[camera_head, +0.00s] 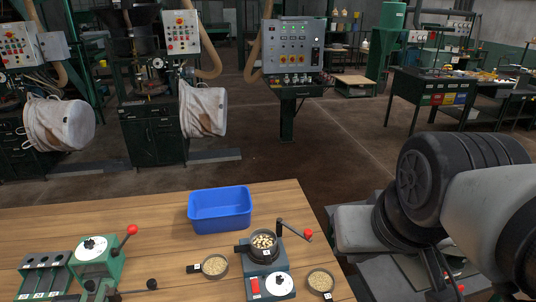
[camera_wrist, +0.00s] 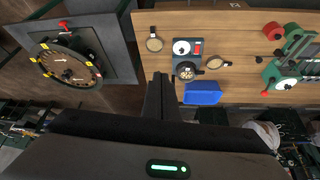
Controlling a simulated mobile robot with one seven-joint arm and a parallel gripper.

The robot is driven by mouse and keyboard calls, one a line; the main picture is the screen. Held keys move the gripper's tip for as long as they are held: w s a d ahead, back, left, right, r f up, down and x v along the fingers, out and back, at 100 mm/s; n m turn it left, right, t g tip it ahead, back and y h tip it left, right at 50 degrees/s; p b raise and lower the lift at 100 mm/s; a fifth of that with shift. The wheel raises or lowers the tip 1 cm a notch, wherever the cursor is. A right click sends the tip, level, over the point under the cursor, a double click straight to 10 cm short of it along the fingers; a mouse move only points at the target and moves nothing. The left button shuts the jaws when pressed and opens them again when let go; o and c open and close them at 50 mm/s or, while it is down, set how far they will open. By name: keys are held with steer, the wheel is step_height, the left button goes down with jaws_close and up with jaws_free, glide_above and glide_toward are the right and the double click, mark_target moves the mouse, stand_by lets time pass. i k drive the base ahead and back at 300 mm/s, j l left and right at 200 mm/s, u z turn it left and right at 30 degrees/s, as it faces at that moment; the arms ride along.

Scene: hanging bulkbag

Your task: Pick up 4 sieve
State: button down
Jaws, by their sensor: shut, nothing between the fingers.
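A small round sieve with pale grains (camera_head: 214,265) lies on the wooden table left of the green-grey machine, its handle with a white tag pointing left. A second such sieve (camera_head: 320,280) lies right of the machine, its tag toward the front. A dark pan of grains (camera_head: 263,242) sits on the machine, also tagged. I cannot read the tag numbers. The wrist view shows the first sieve (camera_wrist: 217,62), the second (camera_wrist: 154,44) and the pan (camera_wrist: 186,69). My gripper (camera_wrist: 161,76) is shut and empty, apart from the sieves.
A blue bin (camera_head: 220,210) stands behind the machine (camera_head: 270,284). The machine's red-knobbed crank (camera_head: 295,233) sticks out to the right. A green device (camera_head: 97,258) and rack stand at left.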

mark_target(263, 240)
steer(key=k+j+z, duration=0.4)
steer(key=k+j, duration=0.25)
steer(key=j, duration=0.15)
steer(key=i, duration=0.5)
